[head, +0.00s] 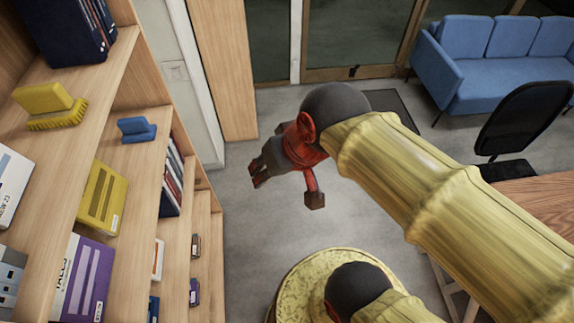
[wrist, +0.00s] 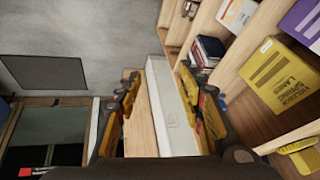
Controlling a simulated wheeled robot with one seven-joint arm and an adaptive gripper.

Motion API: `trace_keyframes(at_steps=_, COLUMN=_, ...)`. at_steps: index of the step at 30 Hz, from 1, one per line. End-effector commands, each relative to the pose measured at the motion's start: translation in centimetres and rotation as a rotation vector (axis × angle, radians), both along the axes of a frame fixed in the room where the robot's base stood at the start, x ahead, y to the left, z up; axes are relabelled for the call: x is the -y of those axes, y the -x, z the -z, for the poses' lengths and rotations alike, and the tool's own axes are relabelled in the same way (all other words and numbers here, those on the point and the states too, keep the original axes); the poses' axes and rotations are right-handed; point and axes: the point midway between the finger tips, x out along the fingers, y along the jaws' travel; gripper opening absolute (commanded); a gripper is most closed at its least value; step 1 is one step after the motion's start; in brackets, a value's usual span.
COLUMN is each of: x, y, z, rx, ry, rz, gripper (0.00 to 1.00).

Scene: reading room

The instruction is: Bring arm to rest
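My gripper (head: 260,174) is at the end of my yellow arm, in mid-air near the middle of the head view. It is right of the bookshelf (head: 130,76) and above the grey floor. In the wrist view my gripper (wrist: 160,80) has its two fingers well apart, with nothing between them. A wooden panel and a pale wall edge show in the gap, farther off. My arm reaches in from the lower right of the head view.
The shelves hold a yellow brush (head: 48,104), a blue object (head: 136,130), a yellow box (head: 102,197) and several books (head: 172,180). A blue sofa (head: 490,62), black chair (head: 523,117) and wooden table (head: 540,200) are at right. Floor (head: 235,225) beside the shelf is clear.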

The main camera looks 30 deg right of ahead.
Motion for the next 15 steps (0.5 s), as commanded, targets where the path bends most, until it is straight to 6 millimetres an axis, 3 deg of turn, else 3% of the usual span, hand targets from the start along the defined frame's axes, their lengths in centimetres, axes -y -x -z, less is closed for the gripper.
trace_keyframes(at_steps=3, x=2.2, y=0.7, z=0.0, rx=0.042, ry=0.126, rz=-0.068, gripper=0.39)
trace_keyframes(at_steps=6, x=3.0, y=0.9, z=0.0, rx=0.053, ry=0.170, rz=-0.092, gripper=0.39)
trace_keyframes(at_steps=15, x=3.0, y=0.9, z=0.1, rx=0.053, ry=0.174, rz=-0.095, gripper=0.39)
